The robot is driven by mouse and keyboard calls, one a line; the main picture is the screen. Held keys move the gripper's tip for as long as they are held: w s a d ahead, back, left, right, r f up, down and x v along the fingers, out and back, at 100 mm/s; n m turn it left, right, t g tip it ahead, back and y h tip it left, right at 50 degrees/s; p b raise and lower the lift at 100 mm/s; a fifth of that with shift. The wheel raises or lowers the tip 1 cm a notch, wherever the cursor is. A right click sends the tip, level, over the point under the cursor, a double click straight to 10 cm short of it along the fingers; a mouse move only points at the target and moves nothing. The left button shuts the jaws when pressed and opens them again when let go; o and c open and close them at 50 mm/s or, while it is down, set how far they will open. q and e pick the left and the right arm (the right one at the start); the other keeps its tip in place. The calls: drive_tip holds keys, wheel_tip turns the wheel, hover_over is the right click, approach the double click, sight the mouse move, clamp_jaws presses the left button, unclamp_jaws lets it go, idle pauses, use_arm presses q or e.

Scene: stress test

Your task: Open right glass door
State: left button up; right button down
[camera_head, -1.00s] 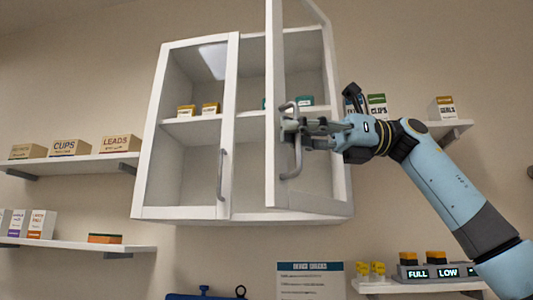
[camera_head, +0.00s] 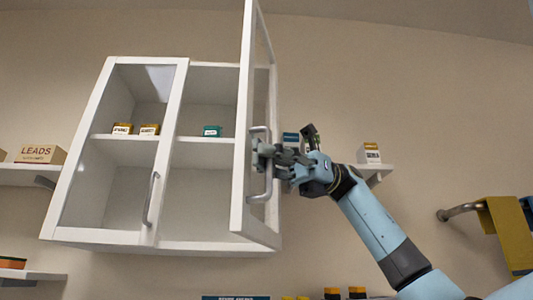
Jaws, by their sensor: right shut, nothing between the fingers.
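A white wall cabinet (camera_head: 105,238) hangs in the middle left of the head view. Its right glass door (camera_head: 241,150) stands swung well out toward me, seen nearly edge-on. The door's grey handle (camera_head: 262,196) is a vertical bar on its face. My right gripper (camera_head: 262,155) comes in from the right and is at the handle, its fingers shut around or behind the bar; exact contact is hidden. The left glass door (camera_head: 166,150) is closed, with its own handle (camera_head: 151,198). My left gripper is not in view.
Small boxes (camera_head: 149,130) and a teal box (camera_head: 212,131) stand on the cabinet's inner shelf. Wall shelves (camera_head: 28,174) flank the cabinet, with a box (camera_head: 369,152) on the right one.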

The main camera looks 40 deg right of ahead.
drive_tip(key=c, duration=1.7)
unclamp_jaws()
drive_tip(key=shift+w+d, duration=0.1)
drive_tip(key=shift+o, duration=0.2)
drive_tip(key=d, duration=1.2)
drive_tip(key=shift+w, duration=0.3)
drive_tip(key=shift+f, duration=0.1)
